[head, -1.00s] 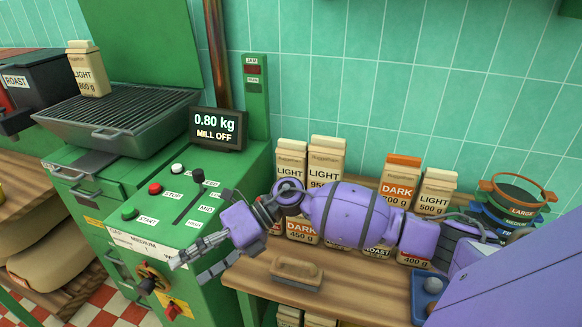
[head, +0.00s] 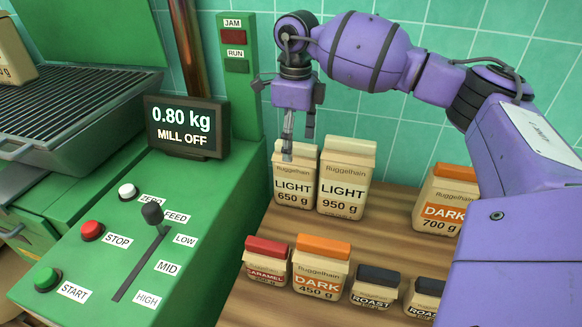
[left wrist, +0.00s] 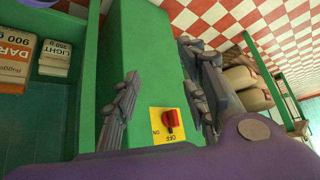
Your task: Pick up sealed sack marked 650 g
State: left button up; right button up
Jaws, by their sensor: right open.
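The sack marked LIGHT 650 g (head: 293,188) is a beige upright bag with a cream top, standing on the wooden shelf at the wall. My right gripper (head: 292,146) points down at its top in the head view, its fingers open and overlapping the top edge. I cannot tell whether they touch it. My left gripper (left wrist: 160,100) is open and empty in the left wrist view, its fingers spread in front of a green cabinet with a red switch (left wrist: 171,121).
The LIGHT 950 g sack (head: 345,180) stands close on the right of the 650 g one. DARK 700 g (head: 445,205) is farther right. In front are CARAMEL (head: 266,262), DARK 450 g (head: 318,268) and ROAST (head: 375,288) packs. The mill display (head: 184,127) stands left.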

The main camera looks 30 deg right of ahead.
aim_at(296, 165)
jog(key=shift+w+d+f+b, duration=0.3)
jog(key=shift+d+f+b, duration=0.1)
jog(key=shift+d+f, duration=0.3)
jog(key=shift+s+a+f, duration=0.4)
jog(key=shift+s+f, duration=0.05)
jog(key=shift+f, duration=0.1)
jog(key=shift+w+d+f+p, duration=0.1)
jog(key=shift+w+f+p, duration=0.05)
jog(key=shift+f, duration=0.9)
jog(key=shift+w+d+f+p, duration=0.1)
jog(key=shift+f, duration=0.9)
jog(key=shift+w+d+f+p, duration=0.1)
jog(key=shift+w+f+p, duration=0.05)
jog(key=shift+f, duration=0.9)
jog(key=shift+c, duration=0.4)
jog(key=c, duration=1.7)
jog(key=shift+r, duration=0.1)
grip_shut()
